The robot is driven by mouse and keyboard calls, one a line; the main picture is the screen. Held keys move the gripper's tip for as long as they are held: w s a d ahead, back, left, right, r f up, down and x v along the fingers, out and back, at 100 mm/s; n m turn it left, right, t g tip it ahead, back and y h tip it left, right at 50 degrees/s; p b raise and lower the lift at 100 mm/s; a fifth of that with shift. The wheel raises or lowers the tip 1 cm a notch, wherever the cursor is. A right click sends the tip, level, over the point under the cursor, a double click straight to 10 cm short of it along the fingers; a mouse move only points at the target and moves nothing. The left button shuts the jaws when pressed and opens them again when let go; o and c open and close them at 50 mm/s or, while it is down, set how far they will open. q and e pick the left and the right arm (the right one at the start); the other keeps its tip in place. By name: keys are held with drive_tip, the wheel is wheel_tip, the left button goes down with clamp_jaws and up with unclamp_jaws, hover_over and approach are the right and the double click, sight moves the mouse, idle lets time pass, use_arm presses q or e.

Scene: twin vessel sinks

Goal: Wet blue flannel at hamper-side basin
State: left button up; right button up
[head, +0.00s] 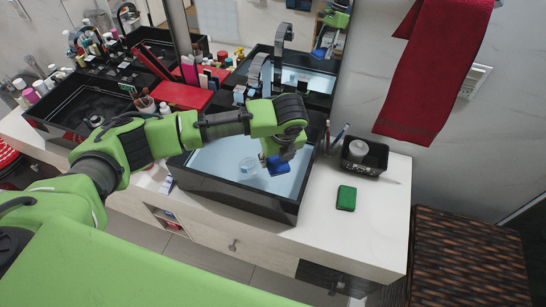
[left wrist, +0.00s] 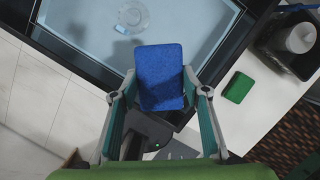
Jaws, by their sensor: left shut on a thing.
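The blue flannel (head: 279,167) is a small folded block held in my left gripper (head: 274,157), over the right part of the hamper-side basin (head: 235,198). The basin is black-rimmed with a pale blue inside. In the left wrist view the flannel (left wrist: 161,72) sits between the two fingers of my left gripper (left wrist: 160,88), which is shut on it. The basin's dark rim (left wrist: 75,48) runs behind it. Whether the flannel touches water, I cannot tell. My right gripper is not in view.
A grey tap (head: 256,72) stands behind. A green block (head: 346,198) and a black caddy (head: 364,156) are on the counter to the right. A brown woven hamper (head: 465,262) stands beyond. A red towel (head: 430,70) hangs above.

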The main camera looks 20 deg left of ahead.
sight(273, 180)
use_arm(q)
drive_tip(key=m, duration=0.1)
drive_tip(key=w+m+p, duration=0.1)
drive_tip(key=m, duration=0.1)
drive_tip(key=a+m+h+p, duration=0.1)
drive_tip(key=shift+w+r+t, duration=0.15)
drive_tip(key=shift+w+t, duration=0.15)
drive_tip(key=m, duration=0.1)
drive_tip(key=w+a+m+h+p, duration=0.1)
drive_tip(key=m, duration=0.1)
drive_tip(key=shift+w+a+f+m, duration=0.1)
drive_tip(key=shift+f+m, duration=0.1)
drive_tip(key=shift+m, duration=0.1)
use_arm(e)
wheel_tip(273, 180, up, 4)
use_arm(q)
drive_tip(key=shift+f+b, duration=0.6)
drive_tip(key=shift+f, duration=0.65)
wheel_tip(273, 180, down, 12)
drive_tip(key=b, duration=1.2)
drive_tip(key=shift+f, duration=0.25)
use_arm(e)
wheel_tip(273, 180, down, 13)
use_arm(q)
drive_tip(key=shift+r, duration=0.15)
